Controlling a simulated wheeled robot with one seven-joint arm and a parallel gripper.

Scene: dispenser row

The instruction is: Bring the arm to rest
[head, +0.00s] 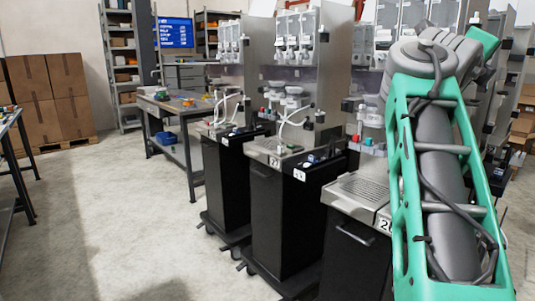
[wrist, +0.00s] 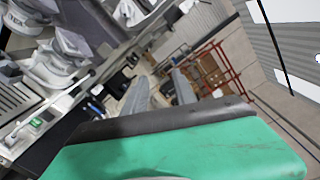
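In the head view my arm (head: 440,160), with a green frame around grey links, rises along the right side and bends at a grey joint near the top. Its far end is hidden behind that joint or out of the picture, so no fingertips show there. In the wrist view a broad green part of mine with a dark edge (wrist: 170,140) fills the bottom. The wrist view is strongly tilted.
Dispenser stations with black cabinets (head: 280,215) stand in a row close beside my arm. A workbench (head: 180,105) with a blue bin below stands behind them. Stacked cardboard boxes (head: 48,95) are at the far left. The floor (head: 110,220) at left centre is clear.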

